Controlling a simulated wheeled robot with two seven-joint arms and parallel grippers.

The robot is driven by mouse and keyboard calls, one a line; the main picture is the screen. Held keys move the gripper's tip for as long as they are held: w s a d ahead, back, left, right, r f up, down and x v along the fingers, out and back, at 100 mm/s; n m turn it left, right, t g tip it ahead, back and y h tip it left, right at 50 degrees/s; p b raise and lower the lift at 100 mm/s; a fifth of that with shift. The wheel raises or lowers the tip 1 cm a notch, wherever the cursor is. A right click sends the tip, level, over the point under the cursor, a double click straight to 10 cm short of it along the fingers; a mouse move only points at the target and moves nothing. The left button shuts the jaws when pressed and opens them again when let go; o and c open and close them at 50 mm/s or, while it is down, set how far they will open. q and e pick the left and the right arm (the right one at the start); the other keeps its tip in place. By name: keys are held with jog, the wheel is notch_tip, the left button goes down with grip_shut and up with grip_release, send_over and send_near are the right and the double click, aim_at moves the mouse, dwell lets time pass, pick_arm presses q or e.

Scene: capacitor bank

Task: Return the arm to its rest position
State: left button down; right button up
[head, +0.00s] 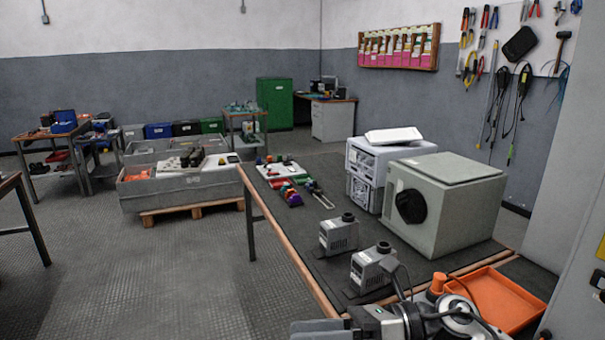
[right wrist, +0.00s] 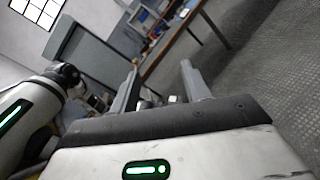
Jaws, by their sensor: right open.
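Part of an arm, which I take to be my right one (head: 440,322), shows at the bottom right of the head view, low in front of the workbench (head: 285,245). The frame's lower edge cuts it off. In the right wrist view my right gripper (right wrist: 160,68) has its two grey fingers spread apart, with nothing held between them. Its fingers point toward the room, with floor and a table beyond. My left gripper is in neither view.
On the bench stand a large grey box (head: 445,205), two small grey devices (head: 338,236) and (head: 370,270), and white drawer units (head: 375,165). An orange tray (head: 515,305) lies close to the arm. Open floor (head: 180,270) extends left of the bench.

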jog(key=w+d+f+m+t+h, duration=0.1)
jog(key=d+f+m+t+h, duration=0.35)
jog(key=m+t, duration=0.8)
jog(key=w+d+f+m+t+h, duration=0.1)
jog(key=d+f+m+t+h, duration=0.35)
jog(key=m, duration=1.55)
jog(key=s+d+f+m+g+h, duration=0.2)
jog(key=s+f+m, duration=0.4)
jog(key=f, duration=0.2)
jog(key=s+d+f+m+g+h, duration=0.2)
jog(key=s+f+m, duration=0.4)
jog(key=f, duration=0.3)
jog(key=shift+s+g+h, duration=0.45)
jog(key=shift+g+h, duration=0.35)
